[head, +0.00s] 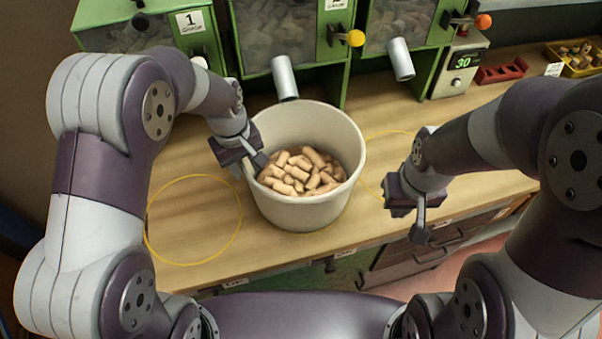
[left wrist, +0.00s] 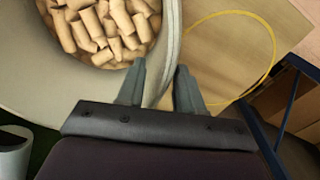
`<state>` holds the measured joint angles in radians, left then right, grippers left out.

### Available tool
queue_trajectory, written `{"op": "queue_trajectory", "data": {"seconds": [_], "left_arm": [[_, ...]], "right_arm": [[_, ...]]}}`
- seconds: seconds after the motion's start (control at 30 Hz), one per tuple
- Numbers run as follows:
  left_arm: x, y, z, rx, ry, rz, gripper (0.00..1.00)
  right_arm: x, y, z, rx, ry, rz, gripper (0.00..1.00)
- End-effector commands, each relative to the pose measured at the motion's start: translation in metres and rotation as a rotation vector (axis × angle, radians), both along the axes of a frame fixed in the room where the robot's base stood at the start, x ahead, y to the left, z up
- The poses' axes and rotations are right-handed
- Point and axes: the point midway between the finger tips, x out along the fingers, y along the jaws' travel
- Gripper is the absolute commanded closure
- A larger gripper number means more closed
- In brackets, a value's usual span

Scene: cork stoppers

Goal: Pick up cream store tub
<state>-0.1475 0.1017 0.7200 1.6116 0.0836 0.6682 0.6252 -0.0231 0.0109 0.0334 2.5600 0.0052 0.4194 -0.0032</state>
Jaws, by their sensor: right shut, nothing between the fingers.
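The cream tub (head: 300,212) stands upright on the wooden counter and is filled with corks (head: 300,172). My left gripper (head: 262,162) is at the tub's left rim. In the left wrist view its two fingers (left wrist: 160,85) are apart, one inside the tub (left wrist: 40,95) and one outside. The rim (left wrist: 166,60) passes between them, with a small gap showing on the outer side. My right gripper (head: 420,235) is shut and empty, to the right of the tub near the counter's front edge, pointing down.
Green dispensers (head: 290,40) with metal spouts (head: 284,78) stand close behind the tub. A yellow ring (head: 240,225) marks bare counter to the left; another ring (head: 390,133) is partly hidden by the tub. A display box (head: 461,67), red rack (head: 502,72) and yellow tray (head: 578,62) are at back right.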

Motion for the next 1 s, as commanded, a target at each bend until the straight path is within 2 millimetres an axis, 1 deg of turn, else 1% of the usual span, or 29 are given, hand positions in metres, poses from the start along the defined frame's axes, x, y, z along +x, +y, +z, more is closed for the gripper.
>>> {"op": "queue_trajectory", "data": {"seconds": [0.03,0.1,0.2,0.4,0.43,0.47,0.5,0.53,1.0], "left_arm": [[0.001,0.000,-0.005,0.001,0.005,0.000,0.64],[0.002,0.000,-0.019,0.002,0.003,0.000,0.64],[0.002,-0.001,-0.029,0.002,0.001,0.000,0.64],[0.003,-0.001,-0.031,0.001,-0.002,0.000,0.64],[0.003,-0.001,-0.031,0.001,-0.002,0.000,0.71],[0.003,-0.001,-0.031,0.001,-0.002,0.000,0.80],[0.003,-0.001,-0.031,0.001,-0.002,0.000,0.93],[0.003,-0.001,-0.031,0.001,-0.002,0.000,1.00],[0.003,-0.001,-0.031,0.001,-0.002,0.000,1.00]], "right_arm": [[0.000,0.000,0.009,0.000,0.000,0.000,1.00],[0.000,0.000,0.010,0.000,-0.001,0.000,1.00],[0.000,0.000,0.010,0.000,0.000,0.000,1.00],[0.000,0.000,0.009,0.000,0.000,0.000,1.00],[0.000,0.000,0.009,0.000,0.000,0.000,1.00],[0.000,0.000,0.009,0.000,0.000,0.000,1.00],[0.000,0.000,0.009,0.000,0.000,0.000,1.00],[0.000,0.000,0.009,0.000,0.000,0.000,1.00],[0.000,0.000,0.009,0.000,0.000,0.000,1.00]]}}
